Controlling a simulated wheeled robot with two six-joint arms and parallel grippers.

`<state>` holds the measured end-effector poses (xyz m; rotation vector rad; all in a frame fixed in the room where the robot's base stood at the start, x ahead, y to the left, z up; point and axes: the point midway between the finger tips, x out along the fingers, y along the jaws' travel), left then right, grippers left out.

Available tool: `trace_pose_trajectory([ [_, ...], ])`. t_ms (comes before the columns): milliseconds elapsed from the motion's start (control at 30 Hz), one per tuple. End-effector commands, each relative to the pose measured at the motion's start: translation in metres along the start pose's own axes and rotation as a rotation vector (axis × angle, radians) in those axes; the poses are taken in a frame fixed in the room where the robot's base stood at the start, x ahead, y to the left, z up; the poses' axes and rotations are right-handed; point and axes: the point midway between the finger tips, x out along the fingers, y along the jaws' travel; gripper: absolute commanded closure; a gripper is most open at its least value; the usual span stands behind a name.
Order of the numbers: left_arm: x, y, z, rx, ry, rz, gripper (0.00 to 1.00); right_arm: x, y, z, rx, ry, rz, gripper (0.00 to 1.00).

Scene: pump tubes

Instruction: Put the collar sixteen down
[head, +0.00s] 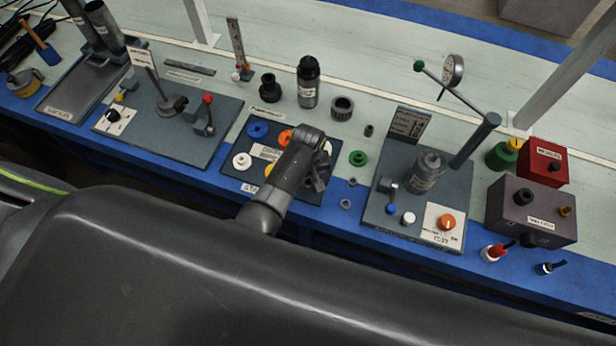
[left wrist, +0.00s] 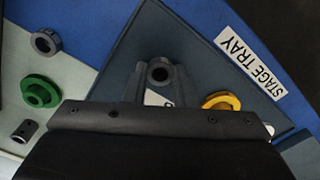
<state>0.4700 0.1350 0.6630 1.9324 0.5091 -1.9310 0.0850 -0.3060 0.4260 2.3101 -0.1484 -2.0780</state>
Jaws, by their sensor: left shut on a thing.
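My left gripper (head: 318,182) is over the right part of the dark stage tray (head: 232,181). In the left wrist view its fingers (left wrist: 160,82) are shut on a small dark grey collar (left wrist: 159,70), with its bore facing the camera. The collar is over or on the tray, which also shows there (left wrist: 205,65); I cannot tell whether it touches. No number is readable on the collar. In the head view the gripper hides it. My right gripper is not in view.
Blue (head: 258,130), orange (head: 286,136) and white (head: 242,160) rings sit on the tray; a yellow one (left wrist: 222,101) is beside my fingers. A green flanged ring (head: 358,158) and a small grey ring (head: 345,204) lie right of the tray. A gauge station (head: 385,225) stands further right.

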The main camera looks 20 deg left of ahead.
Motion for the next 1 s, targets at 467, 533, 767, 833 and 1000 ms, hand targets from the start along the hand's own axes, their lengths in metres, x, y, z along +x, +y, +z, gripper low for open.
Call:
trace_pose_trajectory([
  [467,0.002,0.0,0.0,0.0,0.0,0.0,0.54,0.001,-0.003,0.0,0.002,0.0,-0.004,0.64],
  [533,0.002,0.0,0.0,0.0,0.0,0.0,0.54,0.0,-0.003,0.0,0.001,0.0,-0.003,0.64],
  [767,-0.021,0.001,0.0,0.0,0.001,0.002,0.54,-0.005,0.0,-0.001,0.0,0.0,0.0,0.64],
  [833,-0.033,0.001,0.0,0.0,0.001,0.002,0.54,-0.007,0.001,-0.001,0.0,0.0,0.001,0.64],
  [1000,-0.068,0.001,0.0,-0.001,0.003,0.003,0.54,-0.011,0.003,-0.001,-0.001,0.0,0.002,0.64],
])
